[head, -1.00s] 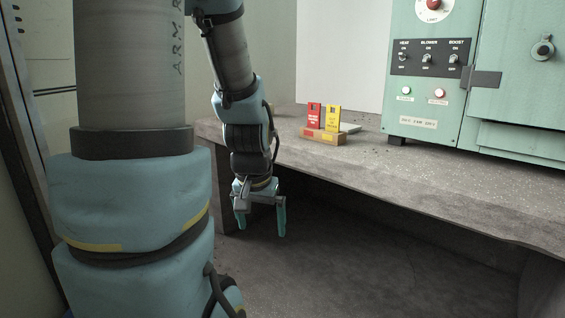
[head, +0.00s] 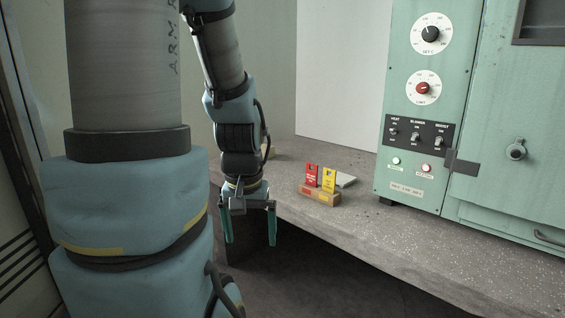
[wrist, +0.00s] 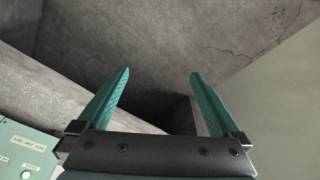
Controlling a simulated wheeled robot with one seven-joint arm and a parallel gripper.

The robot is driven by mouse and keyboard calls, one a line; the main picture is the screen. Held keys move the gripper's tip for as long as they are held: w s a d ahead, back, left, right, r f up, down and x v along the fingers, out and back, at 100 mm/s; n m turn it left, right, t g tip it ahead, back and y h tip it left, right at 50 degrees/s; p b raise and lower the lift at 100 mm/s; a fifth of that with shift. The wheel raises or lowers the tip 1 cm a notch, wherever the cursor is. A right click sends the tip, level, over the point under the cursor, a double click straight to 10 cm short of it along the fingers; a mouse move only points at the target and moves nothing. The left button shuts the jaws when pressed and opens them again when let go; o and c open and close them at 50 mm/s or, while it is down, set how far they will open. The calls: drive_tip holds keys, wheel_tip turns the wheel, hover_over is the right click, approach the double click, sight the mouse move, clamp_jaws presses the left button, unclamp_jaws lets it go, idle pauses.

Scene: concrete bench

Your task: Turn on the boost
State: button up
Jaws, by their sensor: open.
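The boost switch (head: 439,142) is the rightmost of three toggles on a black plate on the front of a green oven-like cabinet (head: 385,175). Its lever is too small to read surely as up or down. The heat (head: 393,131) and blower (head: 416,137) toggles sit to its left. My gripper (head: 250,242) hangs in front of the bench's edge, left of the cabinet and well below the switch, fingers pointing down. It is open and empty; the wrist view shows the two teal fingers (wrist: 158,82) spread apart. The wrist view shows only a corner of the cabinet, without the switch.
A wooden block with a red tag (head: 311,174) and a yellow tag (head: 328,181) stands on the concrete bench (head: 400,235) between gripper and cabinet. A dark latch (head: 460,162) juts out just right of the switch plate. Two dials are above it.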

wheel_tip(320, 180, up, 6)
drive_tip(key=p, duration=0.4)
drive_tip(key=shift+r, duration=0.15)
